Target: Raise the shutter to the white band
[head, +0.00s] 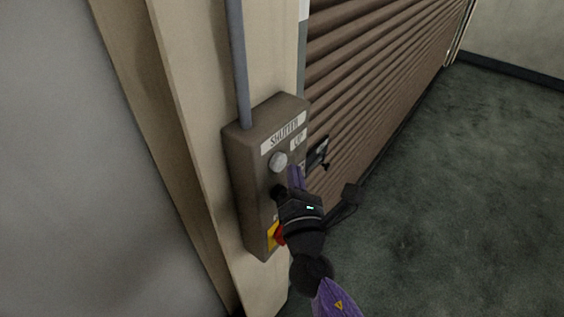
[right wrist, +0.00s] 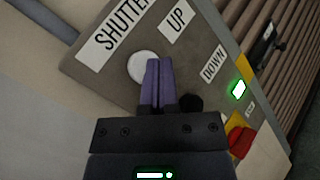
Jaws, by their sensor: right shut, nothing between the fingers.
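The brown ribbed shutter (head: 385,90) is down to the floor as far as I can see, its top out of frame. A white patch (head: 304,9) shows on the guide strip beside it, at the top edge. The grey control box (head: 250,165) is labelled SHUTTER, UP and DOWN. Its round white button (head: 278,161) is by the UP label and shows partly behind my fingers in the right wrist view (right wrist: 139,67). My right gripper (head: 296,174) is shut and empty, its purple fingertips at the box face near that button. I cannot tell whether they touch it. My left gripper is out of view.
Below the white button are a black button (right wrist: 190,102) and a red knob (right wrist: 241,141) on a yellow plate. A green light (right wrist: 239,89) is lit on the box. A grey conduit (head: 238,60) runs up from it. The dark floor (head: 470,200) at right is clear.

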